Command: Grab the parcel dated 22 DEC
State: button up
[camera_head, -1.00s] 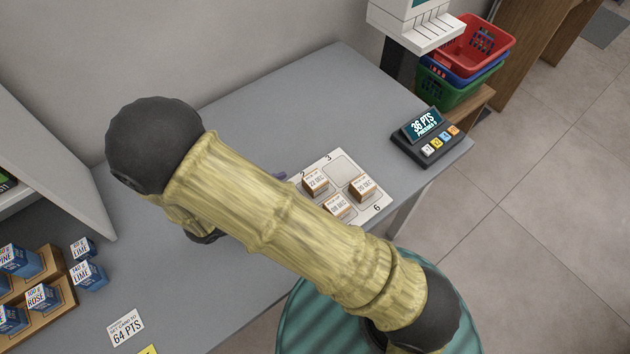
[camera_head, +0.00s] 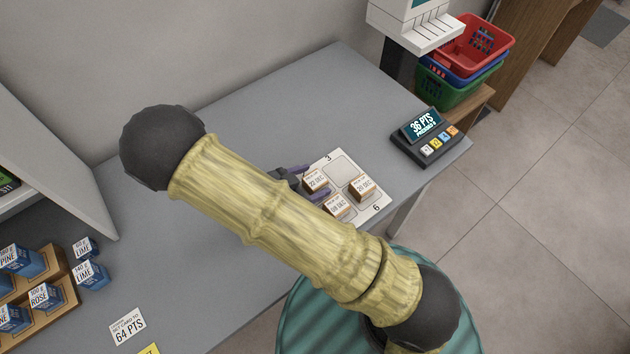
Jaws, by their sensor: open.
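The parcel dated 22 DEC (camera_head: 315,182) is a small brown box with a white label, on the upper left part of a white numbered card (camera_head: 344,172). A parcel dated 20 DEC (camera_head: 361,188) sits to its right. Another parcel (camera_head: 336,205), whose date is hard to read, sits below it. My gripper (camera_head: 309,183) is open, with dark purple fingers on either side of the 22 DEC parcel. Whether they touch it I cannot tell. My arm hides part of the gripper and the card's left side.
A keypad with a screen reading 36 PTS (camera_head: 430,135) stands to the right near the counter edge. Stacked baskets (camera_head: 475,50) are beyond it. Blue boxes (camera_head: 90,273) stand at the lower left. The grey counter (camera_head: 290,110) is clear behind the card.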

aim_at(310, 183)
dwell(0.5)
jog(key=c, duration=1.1)
jog(key=shift+r, duration=0.15)
notch_tip(310, 183, up, 10)
